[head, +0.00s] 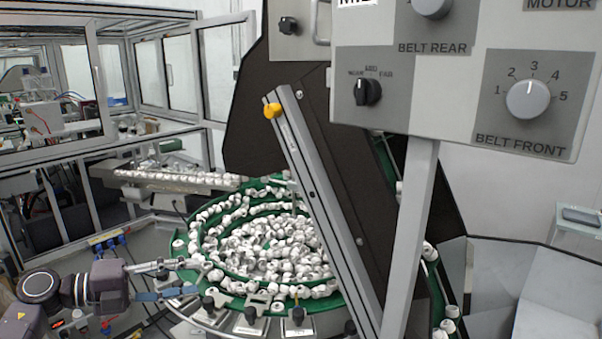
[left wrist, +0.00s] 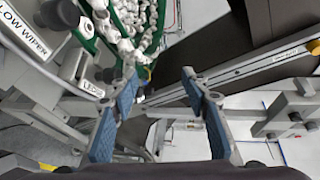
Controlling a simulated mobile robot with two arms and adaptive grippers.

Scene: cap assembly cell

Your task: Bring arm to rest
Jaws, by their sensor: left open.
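My left arm comes in from the lower left of the head view. Its gripper (head: 178,279) is beside the near left rim of the green feeder bowl (head: 183,247). In the left wrist view, the gripper's two blue-padded fingers (left wrist: 158,108) stand well apart with nothing between them. The bowl's green edge (left wrist: 87,42) and white caps (left wrist: 128,35) show beyond the fingers at the upper left. I cannot tell whether the gripper touches the bowl's fittings. My right gripper is in neither view.
A control panel (head: 455,75) with knobs hangs at the upper right on a grey post (head: 415,220). A slanted metal rail (head: 325,205) crosses in front of the bowl. Black clamp knobs (head: 298,315) line its near rim. A conveyor of caps (head: 175,178) runs behind.

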